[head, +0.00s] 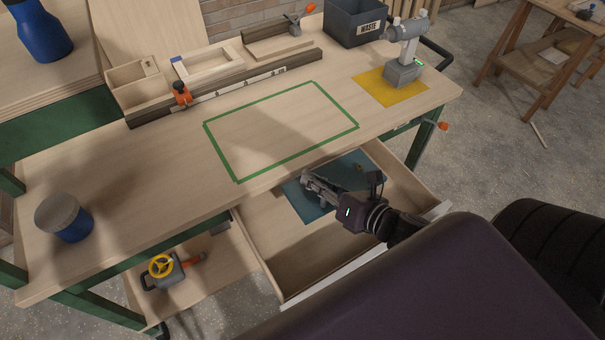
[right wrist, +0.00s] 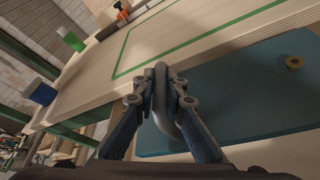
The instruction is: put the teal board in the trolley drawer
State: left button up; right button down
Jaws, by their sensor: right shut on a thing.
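The teal board (head: 309,205) is in the back part of the pulled-out trolley drawer (head: 262,235), below the worktop's front edge. My left gripper is not in view.
A blue cup (head: 66,220) stands at left. A yellow-wheeled valve (head: 162,270) sits on the lower shelf.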

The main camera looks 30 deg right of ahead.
aim_at(292, 183)
notch_tip(292, 183, down, 9)
jog(key=shift+f+b, duration=0.1)
jog(key=shift+b, duration=0.45)
jog(key=w, duration=0.1)
jog(key=w+a, duration=0.1)
jog(key=w, duration=0.1)
jog(key=shift+w+p, duration=0.3)
jog(key=shift+w+a+f, duration=0.1)
jog(key=shift+w, duration=0.5)
jog(key=w, duration=0.3)
jog(key=shift+w+a+p, duration=0.15)
jog(key=shift+a+p, duration=0.15)
jog(key=shift+a, duration=0.1)
jog(key=shift+f, duration=0.65)
jog(key=c, duration=2)
grip_release()
